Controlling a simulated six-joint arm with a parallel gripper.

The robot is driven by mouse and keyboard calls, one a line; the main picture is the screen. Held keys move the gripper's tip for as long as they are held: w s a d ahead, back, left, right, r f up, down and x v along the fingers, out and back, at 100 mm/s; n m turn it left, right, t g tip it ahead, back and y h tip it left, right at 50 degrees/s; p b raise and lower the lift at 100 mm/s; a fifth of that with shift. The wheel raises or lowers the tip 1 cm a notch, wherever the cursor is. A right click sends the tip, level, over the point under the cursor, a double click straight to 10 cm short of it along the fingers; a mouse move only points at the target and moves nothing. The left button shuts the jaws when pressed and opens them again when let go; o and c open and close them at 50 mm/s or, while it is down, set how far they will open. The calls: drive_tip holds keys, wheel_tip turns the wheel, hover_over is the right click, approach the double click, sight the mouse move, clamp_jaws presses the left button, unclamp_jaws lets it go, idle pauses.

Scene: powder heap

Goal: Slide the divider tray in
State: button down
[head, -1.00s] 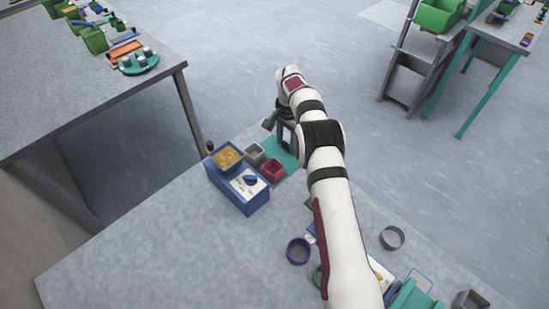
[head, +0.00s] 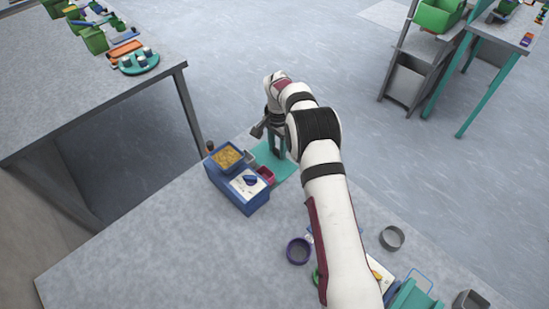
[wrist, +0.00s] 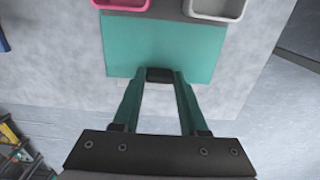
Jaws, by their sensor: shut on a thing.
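The blue box (head: 231,190) stands on the near table, with yellow powder (head: 228,158) in its top. The divider tray carries a pink bin (head: 266,174) and a grey bin (head: 250,157) against the box's right side, which partly hides them. The pink bin (wrist: 122,4) and the pale bin (wrist: 215,8) also show in the wrist view, on a grey strip (wrist: 176,16) of the tray. My gripper (wrist: 160,75) is shut on a small dark piece, apparently the tray's grip, by the edge of a teal flat surface (wrist: 160,47). The piece's join to the tray is unclear.
A purple ring (head: 298,251) and a grey ring (head: 391,238) lie nearer me on the table. A teal holder (head: 412,295) is at the bottom right. Free table lies left and in front of the blue box. Another table (head: 90,75) stands at the upper left.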

sight(261, 160)
drive_tip(key=shift+s+a+r, duration=0.1)
drive_tip(key=shift+s+a, duration=2.15)
drive_tip(key=shift+a, duration=0.05)
drive_tip(key=c, duration=0.8)
unclamp_jaws()
wheel_tip(261, 160, up, 7)
drive_tip(key=shift+r, duration=0.2)
